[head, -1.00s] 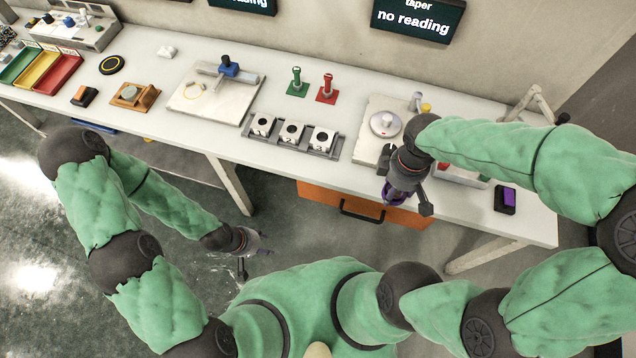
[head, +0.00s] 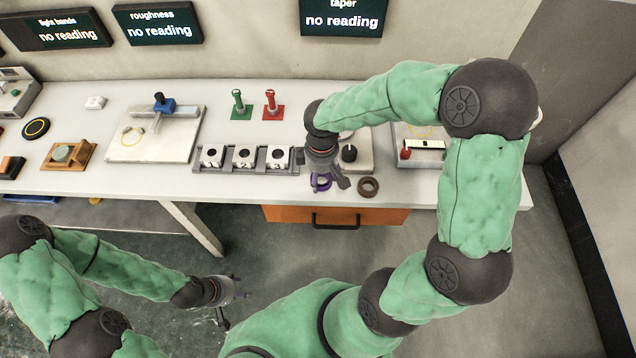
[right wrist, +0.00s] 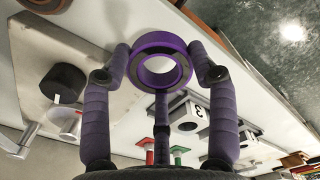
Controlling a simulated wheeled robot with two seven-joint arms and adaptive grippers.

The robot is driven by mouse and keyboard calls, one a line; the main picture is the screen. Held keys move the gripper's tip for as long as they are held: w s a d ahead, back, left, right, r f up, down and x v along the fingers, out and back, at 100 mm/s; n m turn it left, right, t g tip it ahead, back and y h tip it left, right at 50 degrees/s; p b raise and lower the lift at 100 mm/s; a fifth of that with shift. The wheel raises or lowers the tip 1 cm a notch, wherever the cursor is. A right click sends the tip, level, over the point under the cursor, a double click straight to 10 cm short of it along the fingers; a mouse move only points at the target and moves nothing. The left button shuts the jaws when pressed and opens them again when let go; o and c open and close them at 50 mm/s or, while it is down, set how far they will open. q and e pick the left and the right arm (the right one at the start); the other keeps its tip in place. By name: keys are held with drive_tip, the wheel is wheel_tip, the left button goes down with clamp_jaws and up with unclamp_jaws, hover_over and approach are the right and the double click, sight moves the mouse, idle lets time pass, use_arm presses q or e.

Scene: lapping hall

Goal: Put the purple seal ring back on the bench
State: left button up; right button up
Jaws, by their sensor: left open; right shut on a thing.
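The purple seal ring (head: 320,182) is at the bench's front edge in the head view, partly hidden by my right gripper (head: 327,184). In the right wrist view the ring (right wrist: 160,42) is gripped between the two fingertips of my right gripper (right wrist: 162,68), with its hole facing the camera. I cannot tell whether the ring touches the bench. My left gripper (head: 232,304) is open and empty, low in front of the bench over the floor. The bench (head: 418,184) is a long white top.
A brown ring (head: 368,187) lies on the bench just right of my right gripper. A holder with several white numbered blocks (head: 243,157) stands to the left. A plate with a black knob (head: 349,153) is behind. An orange drawer (head: 380,215) sits below the edge.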

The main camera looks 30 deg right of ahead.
drive_tip(key=shift+w+f, duration=0.3)
drive_tip(key=shift+f, duration=0.05)
drive_tip(key=f, duration=0.1)
drive_tip(key=f+b, duration=0.2)
drive_tip(key=f, duration=0.1)
drive_tip(key=shift+w+a, duration=0.15)
drive_tip(key=shift+w, duration=0.15)
drive_tip(key=shift+r, duration=0.15)
drive_tip(key=o, duration=1.3)
wheel_tip(320, 180, up, 12)
drive_tip(key=p, duration=0.4)
drive_tip(key=shift+p, duration=0.3)
